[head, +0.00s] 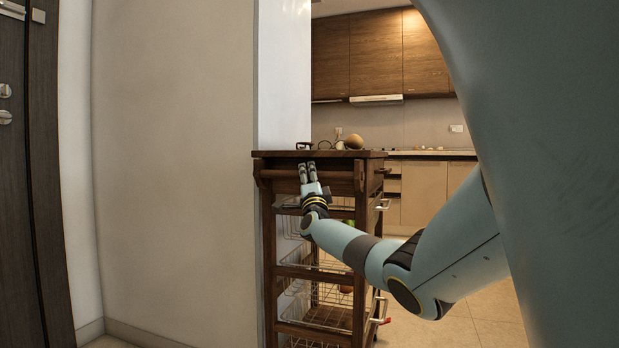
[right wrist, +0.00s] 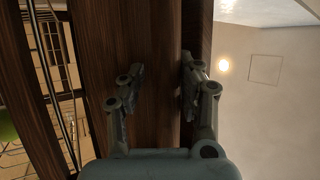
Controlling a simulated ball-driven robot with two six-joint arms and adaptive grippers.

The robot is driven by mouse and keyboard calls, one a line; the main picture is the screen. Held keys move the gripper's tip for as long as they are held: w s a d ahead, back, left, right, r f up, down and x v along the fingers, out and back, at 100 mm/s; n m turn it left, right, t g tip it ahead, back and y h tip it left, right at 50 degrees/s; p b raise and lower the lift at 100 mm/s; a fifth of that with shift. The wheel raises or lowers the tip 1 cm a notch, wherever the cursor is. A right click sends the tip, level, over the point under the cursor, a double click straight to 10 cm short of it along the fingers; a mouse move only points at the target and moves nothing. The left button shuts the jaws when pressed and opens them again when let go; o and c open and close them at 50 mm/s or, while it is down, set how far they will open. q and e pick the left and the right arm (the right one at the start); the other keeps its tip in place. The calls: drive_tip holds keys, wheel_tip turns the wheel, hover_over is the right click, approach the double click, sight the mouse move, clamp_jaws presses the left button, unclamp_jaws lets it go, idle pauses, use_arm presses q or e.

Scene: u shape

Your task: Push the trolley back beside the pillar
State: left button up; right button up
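The trolley (head: 372,172) is a dark wooden cart with wire baskets. It stands upright just right of the broad beige pillar (head: 175,160), with its left edge overlapping the pillar's pale right side in the picture. I cannot tell whether they touch. My right gripper (head: 308,169) is at the trolley's near upper end, by the wooden bar below the top. In the right wrist view, its fingers (right wrist: 162,75) are apart, with dark trolley wood (right wrist: 155,35) behind and between them. Contact with the wood is not clear. My left gripper is not in view.
Small items, including a round brown one (head: 354,141), stand on the trolley top. A kitchen counter (head: 430,153) and wall cabinets (head: 380,52) lie behind. Tiled floor (head: 470,325) shows to the trolley's right. A dark door (head: 30,180) is at far left.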

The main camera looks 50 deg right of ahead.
drive_tip(key=shift+a, duration=0.1)
drive_tip(key=v, duration=1.2)
